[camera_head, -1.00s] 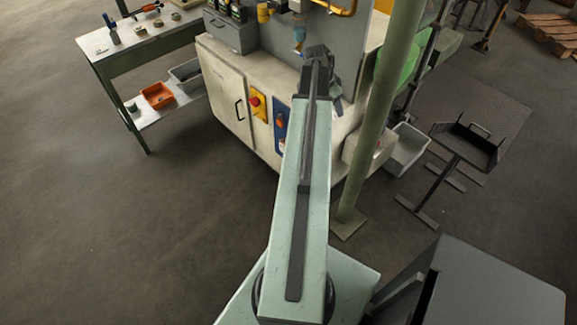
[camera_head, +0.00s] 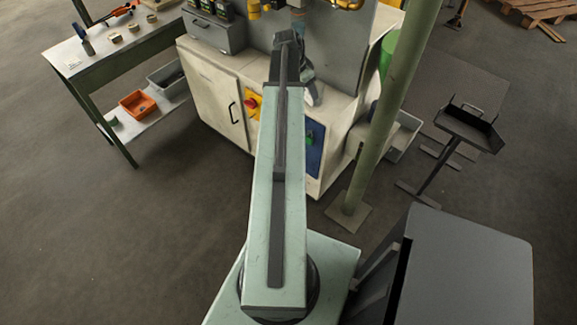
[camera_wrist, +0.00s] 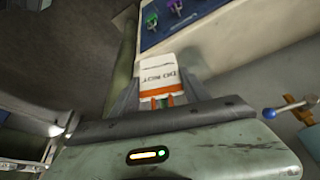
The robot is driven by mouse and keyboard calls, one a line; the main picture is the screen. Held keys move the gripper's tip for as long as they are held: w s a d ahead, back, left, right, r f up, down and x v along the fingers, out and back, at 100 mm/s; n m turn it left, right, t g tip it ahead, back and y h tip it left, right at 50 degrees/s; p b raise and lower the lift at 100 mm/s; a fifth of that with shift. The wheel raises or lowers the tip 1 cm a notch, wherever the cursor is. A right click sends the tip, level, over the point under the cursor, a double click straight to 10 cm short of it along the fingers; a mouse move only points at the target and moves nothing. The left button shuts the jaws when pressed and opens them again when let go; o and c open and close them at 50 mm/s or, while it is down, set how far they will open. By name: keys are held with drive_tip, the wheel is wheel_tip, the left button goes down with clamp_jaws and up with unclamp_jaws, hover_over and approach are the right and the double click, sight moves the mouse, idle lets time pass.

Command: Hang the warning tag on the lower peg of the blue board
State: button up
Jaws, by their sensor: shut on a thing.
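The warning tag (camera_wrist: 161,75) is white with an orange band and dark "DO NOT" lettering. My gripper (camera_wrist: 158,90) is shut on its orange-banded end in the wrist view. The blue board (camera_wrist: 205,12) lies beyond the tag at the top of that view, with a green piece and a purple piece on it. The tag appears apart from it. In the head view the blue board (camera_head: 316,150) is on the cabinet front, right of my arm and partly hidden by it. I cannot make out the lower peg.
A green post (camera_head: 385,110) stands just right of the board. The pale cabinet (camera_head: 213,85) has a red knob on yellow (camera_head: 252,102). A blue-ended lever (camera_wrist: 287,108) is at right in the wrist view. A workbench (camera_head: 98,55) stands left; the floor before it is clear.

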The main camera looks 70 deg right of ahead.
drive_tip(key=w+a+f+n+b, duration=0.1)
drive_tip(key=a+f+n+b, duration=0.1)
drive_tip(key=f+b, duration=1.9)
drive_tip(key=a+f+n+g+b, duration=0.1)
drive_tip(key=a+f+b, duration=0.4)
drive_tip(key=f+b, duration=1.6)
drive_tip(key=shift+w+f+n+b, duration=0.35)
drive_tip(key=shift+w+n+b, duration=0.05)
drive_tip(key=shift+n+b, duration=0.2)
drive_tip(key=shift+d, duration=0.15)
drive_tip(key=shift+s+d+f+b, duration=0.25)
drive_tip(key=shift+s+d, duration=0.15)
drive_tip(key=shift+d, duration=1)
drive_tip(key=shift+s+d+f+b, duration=0.25)
drive_tip(key=shift+s+d, duration=0.15)
drive_tip(key=shift+d, duration=0.95)
drive_tip(key=shift+s+d+f+b, duration=0.25)
drive_tip(key=shift+s+d, duration=0.15)
drive_tip(key=shift+d, duration=1)
